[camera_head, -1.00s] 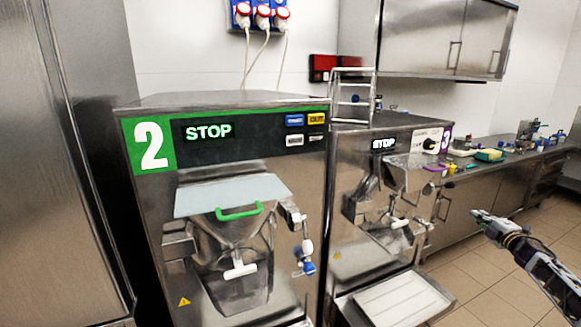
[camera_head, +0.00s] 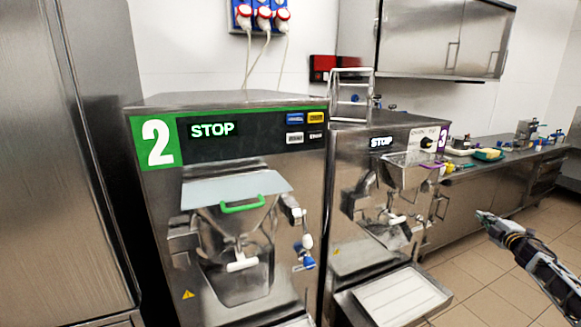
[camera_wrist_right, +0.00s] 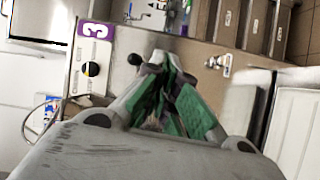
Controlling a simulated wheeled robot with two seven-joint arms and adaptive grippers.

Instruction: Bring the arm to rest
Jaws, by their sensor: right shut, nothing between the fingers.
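My right gripper (camera_head: 484,217) is at the right of the head view, in the air to the right of the machine marked 3. It is shut and empty, and its tip points left. It also shows in the right wrist view (camera_wrist_right: 170,88), with green pads on its fingers. It touches nothing that I can see. My left gripper is not in view.
The machine marked 2 (camera_head: 150,190) stands in the centre, its display reading STOP. The machine marked 3 (camera_head: 400,255) stands to its right with a tray (camera_head: 400,300) in front. A counter (camera_head: 480,200) with small items runs along the back right. Tiled floor (camera_head: 500,290) lies below my arm.

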